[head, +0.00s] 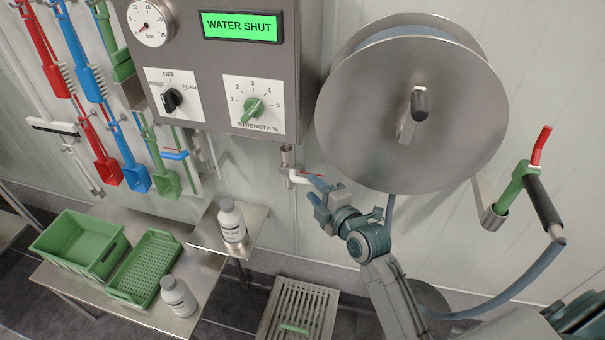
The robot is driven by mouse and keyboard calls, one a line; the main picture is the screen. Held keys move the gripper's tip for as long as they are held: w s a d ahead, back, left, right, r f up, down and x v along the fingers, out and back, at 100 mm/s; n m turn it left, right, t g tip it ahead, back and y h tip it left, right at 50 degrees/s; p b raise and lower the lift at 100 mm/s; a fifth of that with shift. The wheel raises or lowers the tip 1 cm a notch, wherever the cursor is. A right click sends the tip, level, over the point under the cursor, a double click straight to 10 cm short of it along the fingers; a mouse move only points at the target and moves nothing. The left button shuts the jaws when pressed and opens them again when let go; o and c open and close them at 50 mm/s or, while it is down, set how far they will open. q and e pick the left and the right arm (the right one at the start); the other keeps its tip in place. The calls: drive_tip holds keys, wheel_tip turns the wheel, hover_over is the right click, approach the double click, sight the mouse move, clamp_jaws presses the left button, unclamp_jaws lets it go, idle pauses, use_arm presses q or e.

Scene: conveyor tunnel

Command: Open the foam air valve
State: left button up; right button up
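A blue lever (175,155) sits on pipework at the lower left of the steel control box and lies roughly level. No label shows which one is the foam air valve. My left gripper is not in view.
The control box (306,60) has a display reading "WATER SHUT" (242,27), a black selector (172,98) and a green strength knob (252,110). A large hose reel (375,110) is close above my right arm. A bottle (232,222) stands on a small shelf (255,240).

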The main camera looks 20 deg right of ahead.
sight(303, 179)
drive_tip(key=p+x, duration=0.1)
drive_tip(key=x, duration=0.5)
drive_tip(key=shift+w, duration=0.15)
drive_tip(key=shift+c, duration=0.2)
drive_tip(key=shift+f, duration=0.1)
clamp_jaws()
